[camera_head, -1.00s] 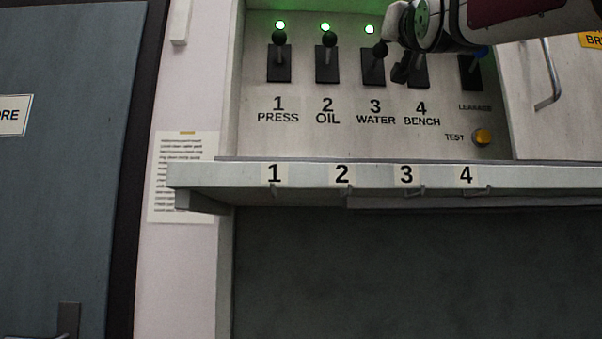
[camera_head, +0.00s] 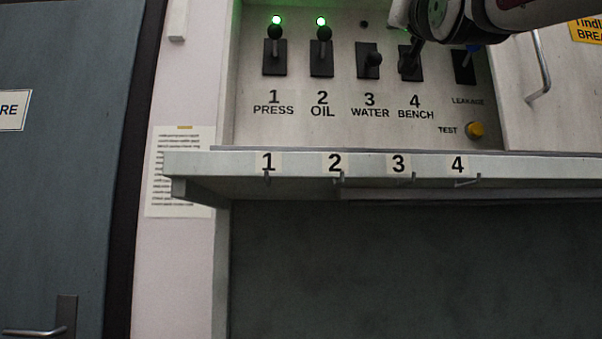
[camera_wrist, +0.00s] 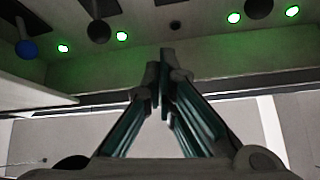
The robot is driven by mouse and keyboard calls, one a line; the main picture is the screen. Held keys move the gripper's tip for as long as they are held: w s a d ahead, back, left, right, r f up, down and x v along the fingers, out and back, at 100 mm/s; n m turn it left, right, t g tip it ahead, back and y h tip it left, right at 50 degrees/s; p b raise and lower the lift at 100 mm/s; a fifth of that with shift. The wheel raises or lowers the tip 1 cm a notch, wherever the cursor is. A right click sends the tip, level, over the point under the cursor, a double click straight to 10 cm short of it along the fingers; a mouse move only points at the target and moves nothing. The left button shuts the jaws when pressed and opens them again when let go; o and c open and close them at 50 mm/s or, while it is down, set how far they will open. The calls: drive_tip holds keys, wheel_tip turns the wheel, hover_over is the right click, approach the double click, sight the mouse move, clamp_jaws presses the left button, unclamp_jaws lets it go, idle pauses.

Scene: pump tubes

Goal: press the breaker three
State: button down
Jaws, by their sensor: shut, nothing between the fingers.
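Breaker three (camera_head: 373,60), labelled WATER, is a black-knobbed lever on a dark plate, and its lever points down. The small lamp above it (camera_head: 364,24) is dark; the dark lamp also shows in the wrist view (camera_wrist: 175,25). My gripper (camera_wrist: 165,78) is shut and empty, its fingertips together below the dark lamp in the wrist view. In the head view, my gripper's dark end (camera_head: 413,58) is in front of breaker four, just right of breaker three, and partly hides breaker four.
Breaker one (camera_head: 275,52) and breaker two (camera_head: 322,52) have levers up and green lamps lit. A blue-knobbed leakage lever (camera_head: 466,62) and a yellow test button (camera_head: 475,129) are at the right. A numbered shelf edge (camera_head: 300,165) juts out below the panel.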

drive_tip(key=s+f, duration=0.1)
drive_tip(key=f, duration=0.2)
drive_tip(key=s+f+b, duration=0.1)
drive_tip(key=shift+s+a+f, duration=0.2)
drive_tip(key=shift+s, duration=0.15)
idle(0.3)
